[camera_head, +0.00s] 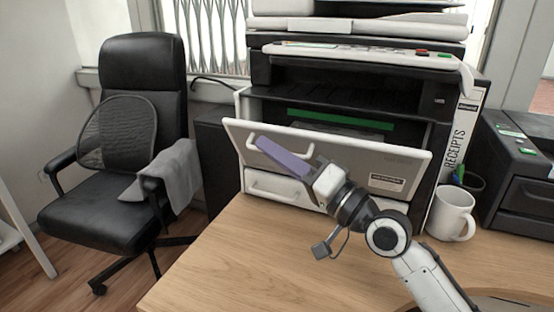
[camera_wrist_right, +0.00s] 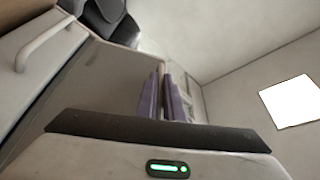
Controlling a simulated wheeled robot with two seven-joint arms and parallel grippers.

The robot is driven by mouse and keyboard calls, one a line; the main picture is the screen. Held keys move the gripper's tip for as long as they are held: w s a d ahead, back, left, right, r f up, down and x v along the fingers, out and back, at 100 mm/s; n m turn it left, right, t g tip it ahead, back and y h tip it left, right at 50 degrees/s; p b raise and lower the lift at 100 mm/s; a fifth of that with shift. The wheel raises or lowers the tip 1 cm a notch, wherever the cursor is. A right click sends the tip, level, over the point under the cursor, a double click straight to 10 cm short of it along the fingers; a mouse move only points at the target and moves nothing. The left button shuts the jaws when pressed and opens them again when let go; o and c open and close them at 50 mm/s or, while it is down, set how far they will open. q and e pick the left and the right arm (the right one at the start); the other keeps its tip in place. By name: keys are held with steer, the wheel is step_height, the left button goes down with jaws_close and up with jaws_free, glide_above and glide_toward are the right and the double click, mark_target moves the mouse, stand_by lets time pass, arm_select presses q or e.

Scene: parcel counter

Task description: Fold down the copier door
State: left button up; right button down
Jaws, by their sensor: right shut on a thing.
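The copier door (camera_head: 375,162) is a pale panel on the front of the copier (camera_head: 455,62). It leans outward at the top, partly folded down, with a dark opening behind it. A pale handle (camera_head: 287,158) is on its left part, partly hidden by my gripper. My right gripper (camera_head: 264,146) has purple fingers and is at the upper left part of the door, shut on it. In the right wrist view the fingers (camera_wrist_right: 163,98) are close together near a panel edge; the exact contact is hard to see. My left gripper is not in view.
A white mug (camera_head: 450,214) and a dark pen cup (camera_head: 470,182) stand right of the copier, near a white "RECEIPTS" binder (camera_head: 462,135). A black machine (camera_head: 520,160) is at far right. The wooden counter (camera_head: 240,250) is clear at front left. An office chair (camera_head: 110,200) stands left.

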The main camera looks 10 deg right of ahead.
arm_select(q)
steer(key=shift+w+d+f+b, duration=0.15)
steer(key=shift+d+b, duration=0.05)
steer(key=shift+b, duration=0.5)
arm_select(e)
steer(key=shift+s+a+f+n, duration=0.2)
steer(key=shift+s+f+n, duration=0.2)
steer(key=shift+n, duration=0.2)
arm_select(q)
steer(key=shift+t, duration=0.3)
arm_select(e)
steer(key=c, duration=1.9)
jaws_free()
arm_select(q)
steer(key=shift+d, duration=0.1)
arm_select(e)
steer(key=shift+d+f, duration=0.1)
